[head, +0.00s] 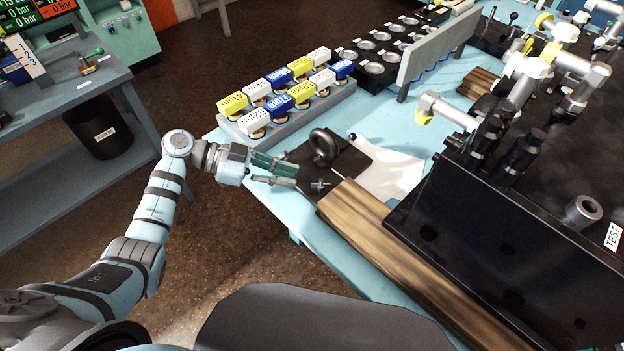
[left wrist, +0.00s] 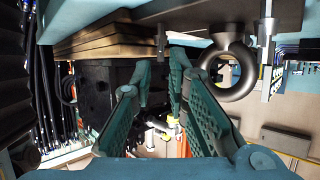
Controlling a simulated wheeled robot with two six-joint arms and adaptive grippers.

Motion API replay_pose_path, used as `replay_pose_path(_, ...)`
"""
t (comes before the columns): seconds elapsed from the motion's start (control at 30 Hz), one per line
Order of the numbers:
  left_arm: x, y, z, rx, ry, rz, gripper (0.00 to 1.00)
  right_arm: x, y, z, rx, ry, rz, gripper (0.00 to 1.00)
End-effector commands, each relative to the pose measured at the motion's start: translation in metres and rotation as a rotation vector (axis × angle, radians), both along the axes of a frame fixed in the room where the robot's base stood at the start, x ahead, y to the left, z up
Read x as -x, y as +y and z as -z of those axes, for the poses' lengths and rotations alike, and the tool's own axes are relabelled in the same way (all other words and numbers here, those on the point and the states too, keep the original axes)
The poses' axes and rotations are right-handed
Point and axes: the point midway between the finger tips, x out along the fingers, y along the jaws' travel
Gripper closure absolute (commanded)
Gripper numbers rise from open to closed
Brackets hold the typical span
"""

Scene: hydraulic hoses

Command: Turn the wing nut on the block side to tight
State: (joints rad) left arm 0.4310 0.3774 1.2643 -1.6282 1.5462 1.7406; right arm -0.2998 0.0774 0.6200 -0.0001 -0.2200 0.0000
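A small metal wing nut (head: 320,185) stands on the dark plate (head: 340,160) at the table's near edge, beside the wooden board. In the left wrist view, a slim metal part that looks like this wing nut (left wrist: 161,40) shows beyond the fingertips. My left gripper (head: 298,176) is open and empty, just left of the wing nut and apart from it. Its two spread fingers also show in the left wrist view (left wrist: 158,78). Whether the wing nut is tight or loose cannot be told. My right gripper is not in view.
A dark ring (head: 324,146) stands upright on the plate, close behind the left fingers. The wooden board (head: 390,250) runs along a large black block (head: 480,240). A grey rack (head: 310,100) of labelled yellow, white and blue items lies behind. Open floor is left of the table.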

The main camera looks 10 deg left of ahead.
Motion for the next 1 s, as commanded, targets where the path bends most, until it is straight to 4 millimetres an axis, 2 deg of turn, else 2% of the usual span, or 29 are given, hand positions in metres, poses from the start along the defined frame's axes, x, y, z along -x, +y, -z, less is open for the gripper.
replay_pose_path(0.1,-0.005,-0.027,0.011,0.003,-0.001,0.001,0.85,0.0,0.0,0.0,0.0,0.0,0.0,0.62)
replay_pose_path(0.3,-0.011,-0.054,0.022,0.002,-0.003,0.0,0.85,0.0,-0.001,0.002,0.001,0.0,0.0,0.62)
replay_pose_path(0.67,-0.012,-0.06,0.025,0.0,-0.003,-0.001,0.85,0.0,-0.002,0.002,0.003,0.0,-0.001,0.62)
replay_pose_path(0.77,-0.012,-0.06,0.025,0.0,-0.004,-0.001,1.0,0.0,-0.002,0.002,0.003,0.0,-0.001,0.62)
replay_pose_path(1.0,-0.012,-0.06,0.025,0.001,-0.003,0.002,1.0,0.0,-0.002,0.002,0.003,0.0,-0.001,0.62)
